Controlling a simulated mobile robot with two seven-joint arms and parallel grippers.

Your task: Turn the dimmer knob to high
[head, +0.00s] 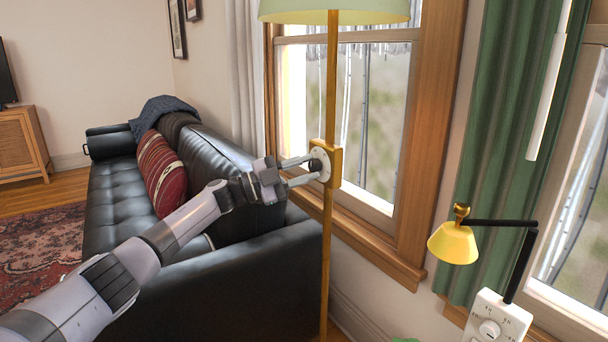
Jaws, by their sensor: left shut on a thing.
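A floor lamp with a brass pole (331,85) and a pale green shade (335,10) stands in front of the window. A brass box (335,160) on the pole carries a round pale dial plate (323,158) with a small dark dimmer knob (315,165) at its middle. My left gripper (311,168) reaches in from the left and is shut on the knob, one finger above and one below. The knob's pointer and the dial marks are too small to read. My right gripper is not in view.
A black leather sofa (112,190) with a red striped cushion (161,173) lies behind my left arm. At the lower right, a yellow desk lamp (453,243) on a black arm rises from a white base with another dial (489,328). A green curtain (505,130) hangs behind it.

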